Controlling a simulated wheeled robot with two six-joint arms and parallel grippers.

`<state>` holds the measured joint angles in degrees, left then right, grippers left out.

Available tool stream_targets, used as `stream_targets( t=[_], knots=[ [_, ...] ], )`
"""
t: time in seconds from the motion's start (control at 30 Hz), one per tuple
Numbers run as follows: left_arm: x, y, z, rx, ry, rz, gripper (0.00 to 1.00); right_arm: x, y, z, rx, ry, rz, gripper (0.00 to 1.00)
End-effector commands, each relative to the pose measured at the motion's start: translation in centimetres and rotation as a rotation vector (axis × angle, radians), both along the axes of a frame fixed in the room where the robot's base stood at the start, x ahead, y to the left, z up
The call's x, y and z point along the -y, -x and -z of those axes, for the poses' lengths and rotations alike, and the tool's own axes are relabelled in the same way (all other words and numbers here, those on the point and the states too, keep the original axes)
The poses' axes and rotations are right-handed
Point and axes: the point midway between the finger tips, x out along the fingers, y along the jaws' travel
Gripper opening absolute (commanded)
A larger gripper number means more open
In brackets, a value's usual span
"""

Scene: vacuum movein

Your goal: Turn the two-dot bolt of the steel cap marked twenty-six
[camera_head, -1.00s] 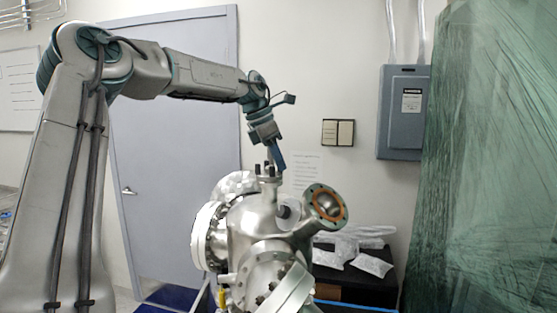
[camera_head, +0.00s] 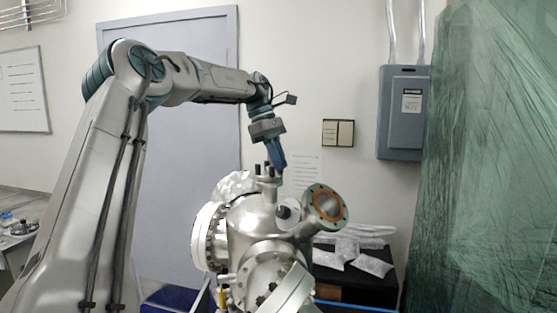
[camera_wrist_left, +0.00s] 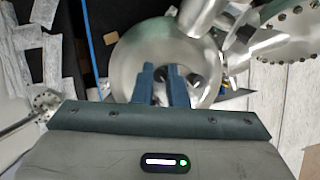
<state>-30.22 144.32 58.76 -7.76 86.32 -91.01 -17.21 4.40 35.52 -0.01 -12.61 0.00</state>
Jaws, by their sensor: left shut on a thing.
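The steel chamber (camera_head: 258,222) stands at the lower middle of the head view. On its top is a small steel cap (camera_head: 268,182) with dark upright bolts (camera_head: 257,170). My left gripper (camera_head: 282,170) reaches down to the right side of this cap, its blue fingers shut on what looks like a bolt, mostly hidden by them. In the left wrist view the fingers (camera_wrist_left: 162,84) point at the round steel top, with dark bolt pieces (camera_wrist_left: 192,78) between and beside them. The number and dot marks are too small to read. My right gripper is out of view.
An angled port (camera_head: 325,206) with a copper-coloured ring rises right of the cap. A dark table (camera_head: 350,290) with white packets stands behind. Green plastic sheeting (camera_head: 490,160) hangs at the right. A grey electrical box (camera_head: 402,130) is on the wall.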

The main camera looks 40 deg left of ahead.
Motion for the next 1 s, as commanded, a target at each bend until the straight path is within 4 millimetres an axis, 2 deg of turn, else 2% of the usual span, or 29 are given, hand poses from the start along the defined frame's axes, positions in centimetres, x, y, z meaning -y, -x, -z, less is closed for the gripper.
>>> stream_targets(
  t=[0.47,0.5,0.57,0.6,0.87,1.0],
  knots=[
    [-0.05,-0.04,-0.11,0.002,-0.002,0.011,0.00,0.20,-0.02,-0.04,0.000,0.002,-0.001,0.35],
    [-0.05,-0.04,-0.11,0.003,-0.002,0.011,0.21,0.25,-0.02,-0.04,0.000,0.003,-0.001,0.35],
    [-0.04,-0.04,-0.10,0.002,-0.002,0.011,0.32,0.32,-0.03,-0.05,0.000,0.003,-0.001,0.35],
    [-0.05,-0.03,-0.08,0.002,-0.002,0.011,0.35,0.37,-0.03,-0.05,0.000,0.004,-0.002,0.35],
    [-0.06,-0.01,-0.07,0.001,-0.001,0.010,0.35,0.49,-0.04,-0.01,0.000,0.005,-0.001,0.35],
    [-0.41,0.02,-0.71,0.002,-0.002,0.010,0.35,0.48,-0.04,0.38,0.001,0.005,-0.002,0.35]
  ],
)
